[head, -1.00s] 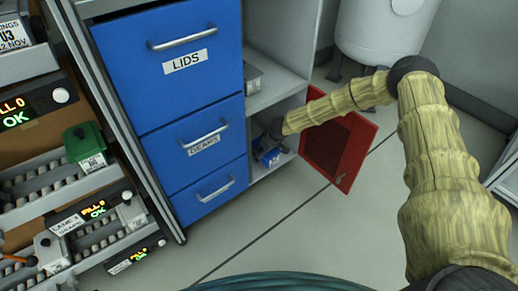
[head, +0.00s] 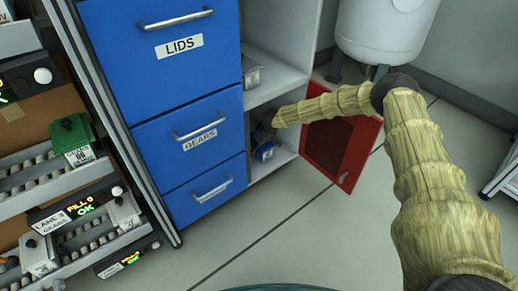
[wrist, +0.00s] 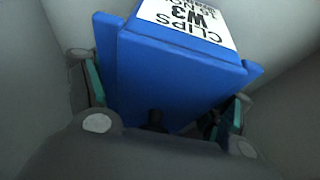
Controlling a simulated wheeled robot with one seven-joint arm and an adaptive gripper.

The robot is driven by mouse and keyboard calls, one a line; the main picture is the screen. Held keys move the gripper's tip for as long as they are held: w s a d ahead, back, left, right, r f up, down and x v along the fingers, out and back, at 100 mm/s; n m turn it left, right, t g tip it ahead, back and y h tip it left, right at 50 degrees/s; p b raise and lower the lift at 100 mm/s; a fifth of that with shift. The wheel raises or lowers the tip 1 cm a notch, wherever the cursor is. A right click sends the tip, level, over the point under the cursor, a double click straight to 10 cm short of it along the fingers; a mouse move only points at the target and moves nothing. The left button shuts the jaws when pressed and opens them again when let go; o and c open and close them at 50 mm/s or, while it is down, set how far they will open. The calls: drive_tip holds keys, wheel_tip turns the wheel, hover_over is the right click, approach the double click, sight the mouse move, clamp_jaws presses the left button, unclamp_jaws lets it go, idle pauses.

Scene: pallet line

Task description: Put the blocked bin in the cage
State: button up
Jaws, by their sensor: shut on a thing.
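A blue bin (wrist: 175,75) with a white label reading "CLIPS" and "W3" fills the middle of the wrist view. My gripper (wrist: 160,120) is shut on it, with a finger on each side. In the head view the bin (head: 264,152) is small, inside the low compartment just above its floor. I cannot tell whether it touches the floor. My gripper (head: 264,135) is partly hidden there in shadow behind my sleeved arm. The red mesh door (head: 343,145) of this cage-like compartment stands open to the right. The bin's contents are not visible.
Blue drawers labelled LIDS (head: 165,60) and GEARS (head: 190,125) stand left of the compartment. A grey box (head: 251,72) sits on the shelf above. Roller lanes (head: 50,170) with small bins are at far left. A white tank (head: 385,35) stands behind. The floor ahead is clear.

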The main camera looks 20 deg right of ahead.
idle(0.3)
drive_tip(key=o, duration=1.5)
drive_tip(key=shift+f, duration=0.1)
